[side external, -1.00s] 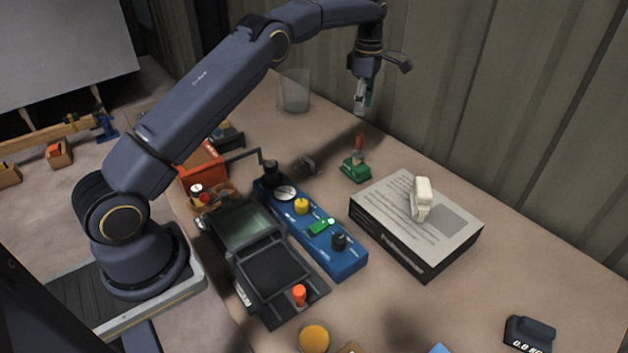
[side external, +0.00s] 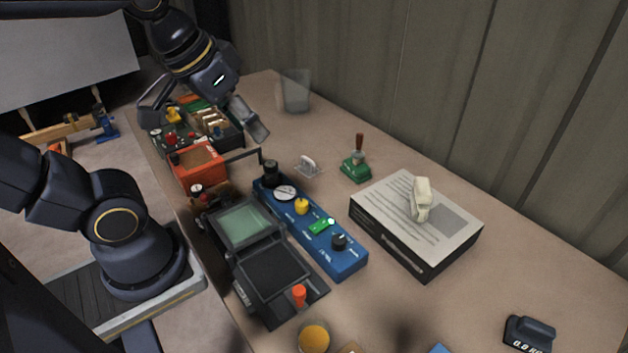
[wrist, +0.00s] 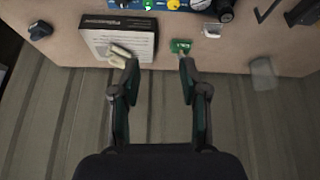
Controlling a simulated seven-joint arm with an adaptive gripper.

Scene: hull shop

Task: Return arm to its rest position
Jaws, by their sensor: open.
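My gripper (side external: 204,122) is at the upper left in the side external view, above the far end of the bench. Its two fingers are spread wide and nothing is between them.
An orange box (side external: 198,166) and a dark tray of small parts (side external: 228,138) lie below my gripper. A blue control panel (side external: 350,262), a flip-lid device (side external: 272,268), a green-based stamp (side external: 355,170), a printed box (side external: 385,212) and a clear cup (side external: 296,90) stand on the bench.

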